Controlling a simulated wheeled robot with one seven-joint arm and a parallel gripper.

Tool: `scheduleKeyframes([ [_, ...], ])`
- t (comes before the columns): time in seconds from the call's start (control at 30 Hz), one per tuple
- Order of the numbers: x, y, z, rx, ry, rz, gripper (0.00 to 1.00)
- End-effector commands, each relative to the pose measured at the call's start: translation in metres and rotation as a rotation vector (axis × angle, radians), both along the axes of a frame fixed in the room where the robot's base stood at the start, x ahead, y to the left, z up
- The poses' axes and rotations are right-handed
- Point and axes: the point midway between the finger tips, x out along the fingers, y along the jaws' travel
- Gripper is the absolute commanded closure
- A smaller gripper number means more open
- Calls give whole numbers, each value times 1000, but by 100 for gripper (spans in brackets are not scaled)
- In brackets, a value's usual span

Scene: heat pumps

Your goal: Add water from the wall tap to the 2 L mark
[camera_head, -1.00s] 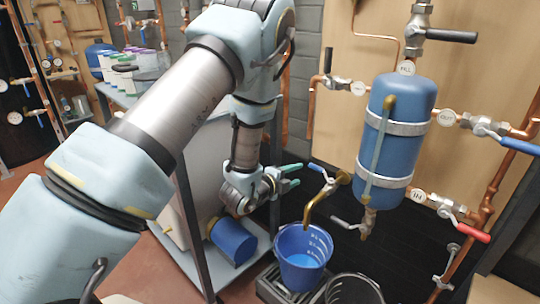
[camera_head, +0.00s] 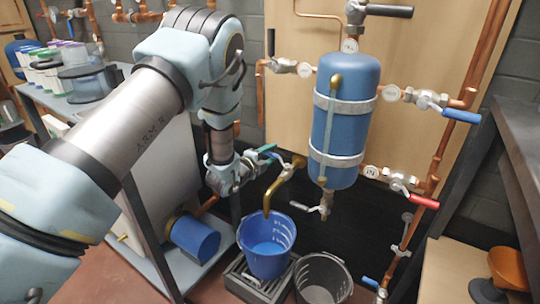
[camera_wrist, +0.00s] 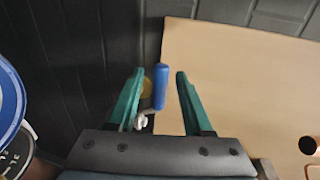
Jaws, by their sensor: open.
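The wall tap (camera_head: 285,184) is a curved brass spout over the blue bucket (camera_head: 267,262). The bucket stands upright on a dark grate, with pale marks inside and some water at its bottom. The mark numbers are too small to read, and no stream shows from the spout. My gripper (camera_head: 265,158) is open at the tap's blue lever. In the wrist view the blue lever (camera_wrist: 160,90) shows between the two green fingers of my gripper (camera_wrist: 160,72), with gaps on both sides. I cannot tell how deep it sits between them.
A dark grey bucket (camera_head: 322,282) stands right of the blue one. A blue tank (camera_head: 345,120) with copper pipes and valve levers hangs above right. A blue cylinder (camera_head: 195,240) lies on a low shelf to the left. A workbench (camera_head: 510,145) stands at right.

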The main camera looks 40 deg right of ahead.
Motion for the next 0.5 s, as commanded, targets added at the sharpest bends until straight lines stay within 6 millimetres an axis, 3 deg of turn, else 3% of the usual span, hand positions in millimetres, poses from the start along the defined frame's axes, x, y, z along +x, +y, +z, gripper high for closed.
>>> scheduleKeyframes([
  [0.27, 0, -2, 0, 0, 0, 0, 50],
  [0.5, 1, -2, 0, 0, 0, 0, 74],
])
